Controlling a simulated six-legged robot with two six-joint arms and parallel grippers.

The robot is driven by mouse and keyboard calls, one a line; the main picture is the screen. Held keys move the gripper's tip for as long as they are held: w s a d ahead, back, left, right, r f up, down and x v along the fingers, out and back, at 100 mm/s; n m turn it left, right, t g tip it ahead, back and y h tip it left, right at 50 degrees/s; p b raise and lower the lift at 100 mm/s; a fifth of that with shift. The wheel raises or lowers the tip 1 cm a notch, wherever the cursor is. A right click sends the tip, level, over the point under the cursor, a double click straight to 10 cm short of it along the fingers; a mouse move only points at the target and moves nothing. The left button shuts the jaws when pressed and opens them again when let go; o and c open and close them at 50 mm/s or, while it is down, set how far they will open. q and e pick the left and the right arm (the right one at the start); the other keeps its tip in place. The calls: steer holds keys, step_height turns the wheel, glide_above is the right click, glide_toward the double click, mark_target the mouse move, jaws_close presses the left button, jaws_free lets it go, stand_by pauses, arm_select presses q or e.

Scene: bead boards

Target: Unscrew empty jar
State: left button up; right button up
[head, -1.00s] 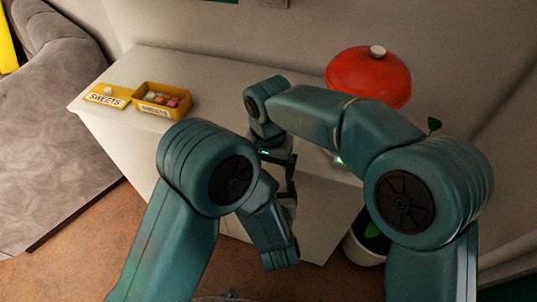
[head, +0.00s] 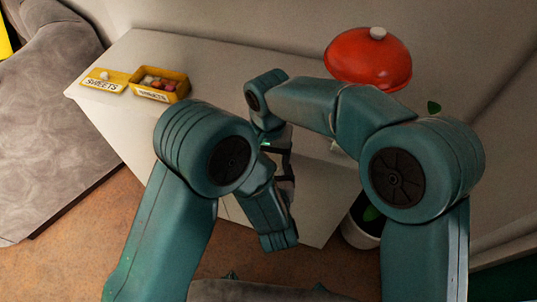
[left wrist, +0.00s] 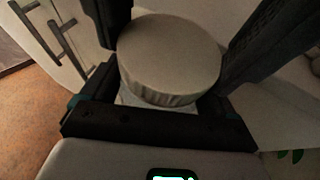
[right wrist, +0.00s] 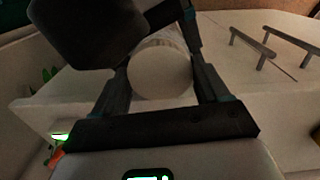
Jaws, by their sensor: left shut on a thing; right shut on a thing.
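In the left wrist view a round, pale grey-beige lid (left wrist: 170,55) with a ridged rim sits between the fingers of my left gripper (left wrist: 185,60), which is shut on it. In the right wrist view the smooth, pale round end of the jar (right wrist: 160,72) sits between the fingers of my right gripper (right wrist: 160,85), which is shut on the jar. In the head view my left gripper (head: 287,185) is below my right gripper (head: 277,146). My arms hide the jar there, and I cannot see inside it.
A white cabinet top (head: 215,62) carries an open yellow sweets tin (head: 160,85) with sweets, beside its lid (head: 103,83). A red dome with a pale knob (head: 368,60) stands at the back right. A potted plant (head: 361,228) is at the right. A grey sofa (head: 45,120) is left.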

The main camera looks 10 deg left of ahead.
steer(key=n, duration=0.4)
steer(key=shift+a+r, duration=0.15)
steer(key=shift+a, duration=0.2)
steer(key=n, duration=0.5)
steer(key=shift+s+d, duration=0.1)
steer(key=o, duration=1.1)
steer(key=shift+o, duration=0.2)
steer(key=shift+d, duration=0.15)
